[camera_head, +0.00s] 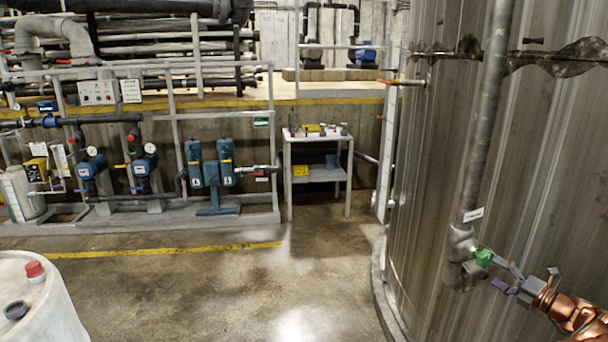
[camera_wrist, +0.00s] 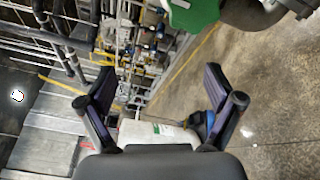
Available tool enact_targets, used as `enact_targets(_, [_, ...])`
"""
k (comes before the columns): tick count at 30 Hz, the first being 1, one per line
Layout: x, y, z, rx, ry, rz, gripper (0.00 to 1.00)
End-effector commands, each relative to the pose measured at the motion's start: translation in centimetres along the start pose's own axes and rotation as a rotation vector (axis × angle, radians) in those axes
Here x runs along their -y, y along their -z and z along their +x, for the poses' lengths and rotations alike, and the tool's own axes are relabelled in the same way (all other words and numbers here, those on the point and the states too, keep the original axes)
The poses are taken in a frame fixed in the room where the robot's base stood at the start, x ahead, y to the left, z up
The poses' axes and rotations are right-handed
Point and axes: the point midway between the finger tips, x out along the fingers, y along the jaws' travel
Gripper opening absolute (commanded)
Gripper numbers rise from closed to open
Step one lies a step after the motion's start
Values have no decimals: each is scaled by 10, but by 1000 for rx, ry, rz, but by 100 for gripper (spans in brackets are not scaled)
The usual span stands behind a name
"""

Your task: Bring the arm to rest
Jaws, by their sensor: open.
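My gripper (camera_head: 505,277) is at the lower right of the head view, at the end of my copper-coloured arm (camera_head: 577,314). Its two fingers are spread and nothing is between them; it also shows open in the wrist view (camera_wrist: 158,85). A green valve part (camera_head: 484,257) on the vertical grey pipe (camera_head: 484,130) is just left of the fingertips. In the wrist view the green part (camera_wrist: 192,14) is at the top edge, outside the fingers. A small gap seems to separate them, but contact cannot be fully ruled out. Most of my arm is out of view.
A large metal tank (camera_head: 437,170) stands close beside my arm on the right. A white drum (camera_head: 38,300) with red and dark caps is at lower left. A small grey table (camera_head: 317,170) and blue pumps (camera_head: 208,170) stand at the back. The middle floor (camera_head: 240,285) is clear.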

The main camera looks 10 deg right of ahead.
Motion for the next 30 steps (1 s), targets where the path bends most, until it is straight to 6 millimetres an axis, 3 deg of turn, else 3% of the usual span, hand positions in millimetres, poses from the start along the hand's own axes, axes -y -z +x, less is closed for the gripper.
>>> enact_targets(1, [-20,13,20,-48,-14,-46,91])
enact_targets(6, [-74,68,73,-212,-52,-226,91])
enact_targets(15, [-162,181,129,-497,-156,-570,91])
enact_targets(23, [-225,286,138,-740,-294,-883,91])
enact_targets(30, [-267,375,116,-953,-456,-1177,91])
